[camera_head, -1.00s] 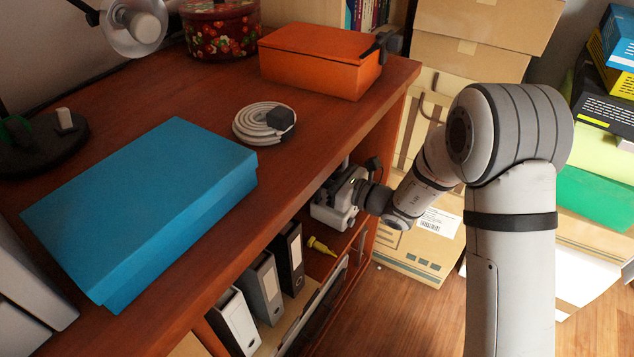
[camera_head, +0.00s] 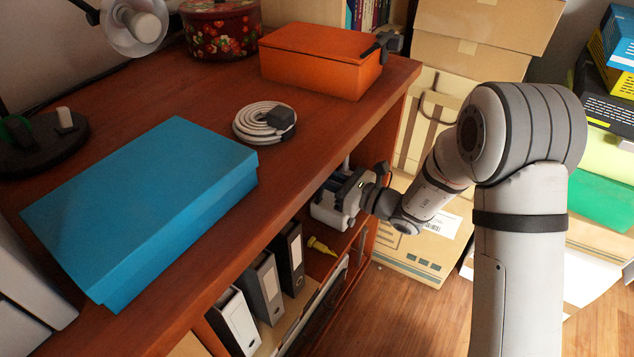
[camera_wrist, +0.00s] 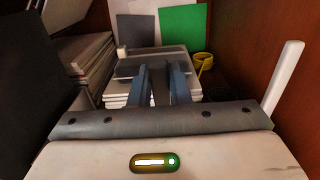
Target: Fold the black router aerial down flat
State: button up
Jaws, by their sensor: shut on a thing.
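The white router (camera_head: 325,211) sits on the shelf under the desk top, partly hidden behind my gripper (camera_head: 347,193). In the wrist view my gripper (camera_wrist: 159,72) reaches forward with its two blue-grey fingers close together. A narrow dark piece, which looks like the black aerial (camera_wrist: 159,88), shows between them; most of it is hidden, so I cannot tell its tilt. A white aerial (camera_wrist: 284,77) stands nearly upright, leaning slightly, at the right of the wrist view, apart from the fingers.
The desk top's edge overhangs the shelf. Several binders (camera_head: 264,286) and a yellow item (camera_head: 320,246) are near the router. The wrist view shows a stack (camera_wrist: 82,66) at left, a green card (camera_wrist: 183,32) and a yellow ring (camera_wrist: 203,62) behind. The shelf's side wall is close at right.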

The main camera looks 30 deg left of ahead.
jog(key=shift+d, duration=0.2)
jog(key=shift+d+f, duration=0.3)
jog(key=shift+d, duration=0.55)
jog(key=shift+s+d+f+b, duration=0.1)
jog(key=shift+d+f+b, duration=0.4)
jog(key=shift+d, duration=0.2)
jog(key=shift+d, duration=0.1)
jog(key=shift+d+f+b, duration=0.45)
jog(key=shift+d+f, duration=0.1)
jog(key=shift+d, duration=0.1)
jog(key=shift+f, duration=0.1)
